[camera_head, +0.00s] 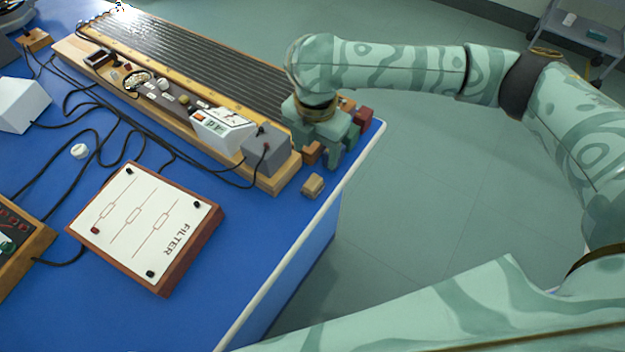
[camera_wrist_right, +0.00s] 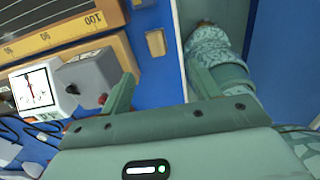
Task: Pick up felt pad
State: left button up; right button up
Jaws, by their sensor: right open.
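No thing here can be told for certain as the felt pad. A small tan block (camera_head: 313,185) lies on the blue table near its white edge, just in front of my right gripper (camera_head: 322,152), and may be it. My right gripper points down at the right end of the long wooden board, with its fingers apart. In the right wrist view, the gripper (camera_wrist_right: 160,78) has nothing between its fingertips. A small tan block (camera_wrist_right: 155,43) lies beyond them on the blue surface; I cannot tell if it is the same block. My left gripper is not in view.
A dark red block (camera_head: 364,117) sits beside the gripper at the table edge. The wooden board (camera_head: 287,172) carries a grey box (camera_head: 266,152) and a meter (camera_head: 222,130). A filter panel (camera_head: 140,222) and cables lie to the left. The blue table's front right is clear.

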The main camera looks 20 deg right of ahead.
jog(key=b, duration=0.2)
send_over(313, 181)
notch_tip(313, 181, down, 7)
jog(key=shift+s+d+r, duration=0.1)
jog(key=shift+s+d, duration=0.05)
jog(key=shift+f+b, duration=0.55)
jog(key=shift+f, duration=0.2)
notch_tip(313, 181, down, 5)
jog(key=b, duration=0.3)
jog(key=shift+r, duration=0.1)
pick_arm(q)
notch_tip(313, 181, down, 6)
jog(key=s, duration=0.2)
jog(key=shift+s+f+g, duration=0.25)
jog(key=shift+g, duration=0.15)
pick_arm(e)
jog(key=shift+r, duration=0.15)
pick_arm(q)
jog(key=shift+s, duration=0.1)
pick_arm(e)
jog(key=c, duration=1.1)
